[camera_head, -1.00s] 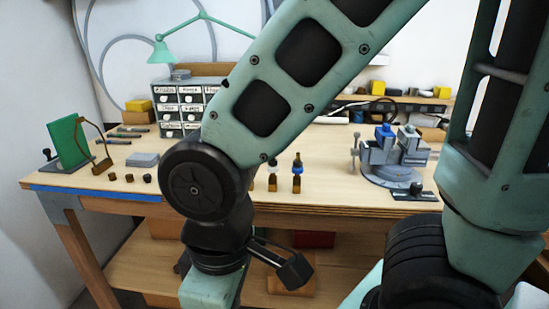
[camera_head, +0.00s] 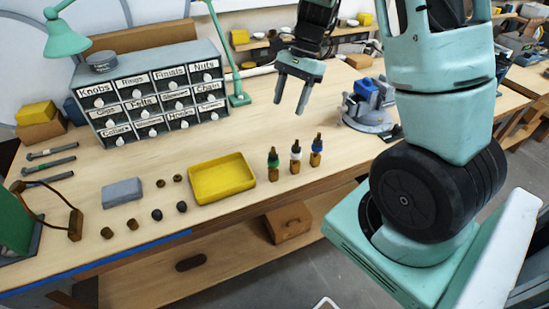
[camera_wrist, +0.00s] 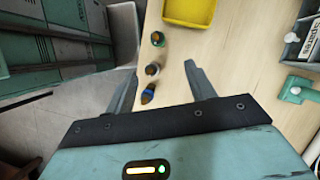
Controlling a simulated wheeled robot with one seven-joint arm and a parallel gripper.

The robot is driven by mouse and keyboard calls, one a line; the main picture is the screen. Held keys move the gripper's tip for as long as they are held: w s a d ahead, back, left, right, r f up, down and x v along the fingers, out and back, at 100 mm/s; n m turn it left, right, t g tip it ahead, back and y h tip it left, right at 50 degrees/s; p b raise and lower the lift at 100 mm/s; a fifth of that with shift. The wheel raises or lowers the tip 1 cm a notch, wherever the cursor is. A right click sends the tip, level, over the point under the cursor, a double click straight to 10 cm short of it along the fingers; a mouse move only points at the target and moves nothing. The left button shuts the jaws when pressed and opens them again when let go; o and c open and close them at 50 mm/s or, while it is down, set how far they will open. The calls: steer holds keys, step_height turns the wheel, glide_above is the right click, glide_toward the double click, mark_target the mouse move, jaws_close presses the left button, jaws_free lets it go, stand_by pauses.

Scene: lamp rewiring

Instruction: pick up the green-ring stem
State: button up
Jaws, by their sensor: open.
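The green-ring stem (camera_head: 273,164) stands upright on the wooden workbench, leftmost of a short row of three stems with dark tops and amber-brown bases. Beside it stand the white-ring stem (camera_head: 295,157) and the blue-ring stem (camera_head: 316,151). My gripper (camera_head: 288,109) is open and empty, above and behind the row. In the wrist view, the green-ring stem (camera_wrist: 157,39) lies beyond the fingertips of my gripper (camera_wrist: 160,67). The white-ring stem (camera_wrist: 152,69) and blue-ring stem (camera_wrist: 147,95) appear between the fingers in that picture, nearer the palm.
A yellow tray (camera_head: 222,179) sits just left of the stems. A labelled drawer cabinet (camera_head: 150,95), a green lamp (camera_head: 67,38) and a grey vise (camera_head: 367,107) stand farther back. Small dark knobs and a grey block (camera_head: 122,192) lie left. The bench's front edge is close to the stems.

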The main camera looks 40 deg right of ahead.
mark_target(275, 153)
steer(key=p+x, duration=0.3)
steer(key=x, duration=1)
steer(key=shift+s+a, duration=0.1)
steer(key=shift+p+x, duration=0.6)
steer(key=shift+x, duration=1.45)
steer(key=shift+s, duration=0.15)
jaws_close()
